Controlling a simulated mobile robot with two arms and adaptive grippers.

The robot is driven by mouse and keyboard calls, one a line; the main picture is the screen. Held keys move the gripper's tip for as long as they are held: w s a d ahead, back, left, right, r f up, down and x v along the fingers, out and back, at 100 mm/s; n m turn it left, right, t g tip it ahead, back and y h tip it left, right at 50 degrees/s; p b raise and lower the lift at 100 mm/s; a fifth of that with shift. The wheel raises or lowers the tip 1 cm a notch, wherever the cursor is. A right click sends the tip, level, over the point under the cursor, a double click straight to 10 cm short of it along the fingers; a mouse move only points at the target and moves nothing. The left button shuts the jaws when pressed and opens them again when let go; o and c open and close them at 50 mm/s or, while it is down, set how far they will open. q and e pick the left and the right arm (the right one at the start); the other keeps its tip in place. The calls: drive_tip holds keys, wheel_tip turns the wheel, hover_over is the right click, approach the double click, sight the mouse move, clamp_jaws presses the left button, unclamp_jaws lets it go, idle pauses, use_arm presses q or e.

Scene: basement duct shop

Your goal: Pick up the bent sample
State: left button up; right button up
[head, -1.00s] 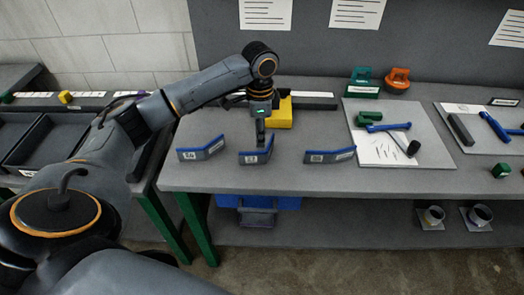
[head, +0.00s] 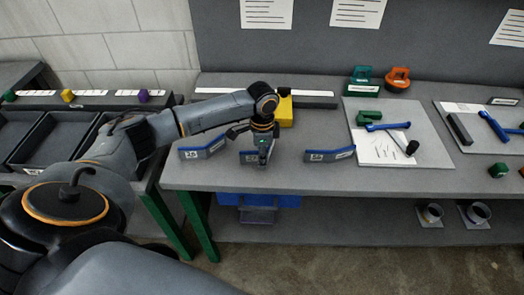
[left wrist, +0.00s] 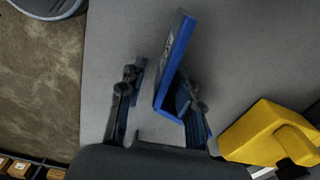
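Three bent samples, grey plates with blue edges and white labels, stand in a row near the bench's front edge: a left one (head: 203,147), a middle one (head: 249,158) and a right one (head: 330,154). My left gripper (head: 262,156) is low at the middle sample and partly hides it. In the left wrist view the gripper (left wrist: 160,108) is open, and the bent sample (left wrist: 172,62) stands between its fingers, closer to the right finger. I cannot tell whether that finger touches it. My right gripper is in neither view.
A yellow block (head: 286,112) stands just behind my left gripper. A grey board (head: 435,150) with tools lies to the right. Dark bins (head: 60,140) stand left.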

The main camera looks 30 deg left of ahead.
use_arm(q)
clamp_jaws()
drive_tip(key=shift+r, duration=0.1)
